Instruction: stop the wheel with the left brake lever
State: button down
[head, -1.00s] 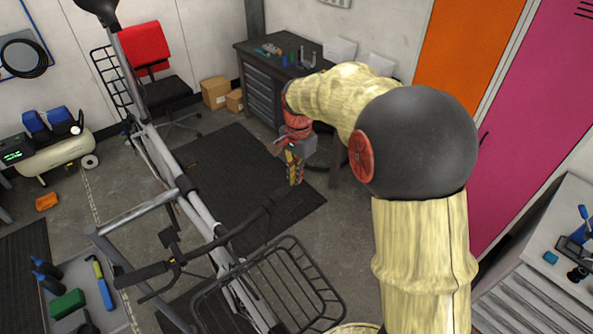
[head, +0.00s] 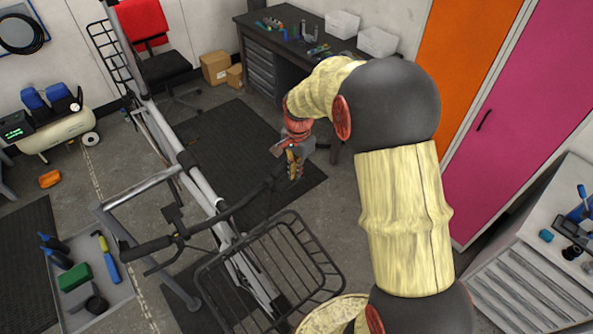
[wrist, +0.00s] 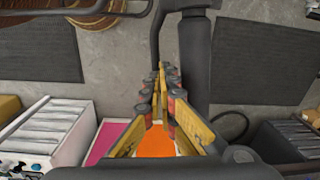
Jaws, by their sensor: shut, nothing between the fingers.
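The cargo bike's handlebar (head: 225,212) runs across the bike behind the front basket. Its picture-right end reaches my gripper (head: 294,164), which is the rider's left side if the basket marks the front. In the wrist view a thick black grip (wrist: 194,55) stands upright, with a thinner dark bar (wrist: 155,35), seemingly the brake lever, to its left. My gripper (wrist: 160,75) is shut and empty, its yellow fingertips beside these two; contact cannot be told. Another lever (head: 158,267) sits by the picture-left grip (head: 147,248). I cannot make out the wheel clearly.
The black wire basket (head: 270,265) fills the lower middle. A grey tray (head: 115,290) with tools stands at left. A dark workbench (head: 270,75) is behind my gripper, and lockers (head: 520,120) are at right. A dark mat (head: 235,150) lies on open floor.

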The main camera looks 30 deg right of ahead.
jog(key=s+f+m+y, duration=0.1)
jog(key=m, duration=0.1)
jog(key=s+f+m+y+p, duration=0.1)
jog(key=y, duration=0.1)
jog(key=shift+s+d+f+m, duration=0.2)
jog(key=shift+s+f+m, duration=0.1)
jog(key=shift+s+m, duration=0.1)
jog(key=shift+r, duration=0.15)
dwell(0.7)
jog(key=shift+r+p, duration=0.6)
jog(key=shift+r, duration=0.1)
jog(key=shift+w, duration=0.1)
notch_tip(320, 180, up, 14)
jog(key=p, duration=0.1)
jog(key=shift+s+p, duration=0.3)
jog(key=shift+d+n, duration=0.1)
jog(key=shift+n, duration=0.2)
dwell(0.7)
